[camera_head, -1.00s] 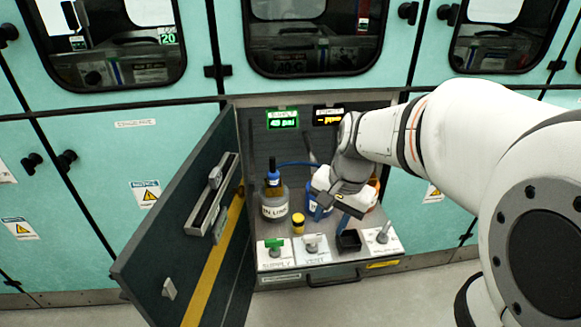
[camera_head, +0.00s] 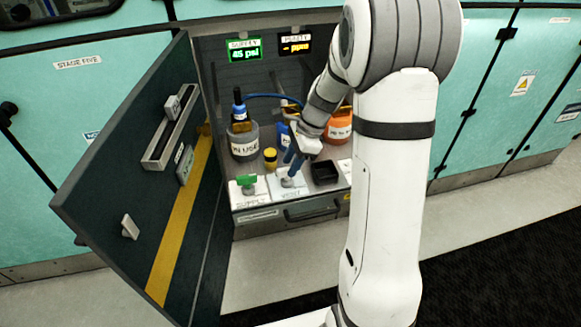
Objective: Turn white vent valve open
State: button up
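The white vent valve (camera_head: 286,181) sits on a pale labelled plate at the front of the open cabinet bay, just right of the green supply valve (camera_head: 247,184). My gripper (camera_head: 293,166) is low over the vent valve, with its blue-tipped fingers pointing down at the handle. The fingers partly hide the valve. Whether they touch the handle or are closed on it is too small to tell.
The dark cabinet door (camera_head: 140,190) stands open at the left. An amber bottle in a grey holder (camera_head: 243,140), a yellow-capped vial (camera_head: 270,158), a black square tray (camera_head: 325,172) and an orange container (camera_head: 338,126) stand close around. A supply display (camera_head: 244,49) reads 45 psi.

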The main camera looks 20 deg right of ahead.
jog(key=shift+x, duration=0.9)
jog(key=shift+c, duration=0.5)
grip_shut()
jog(key=shift+d+r, duration=0.1)
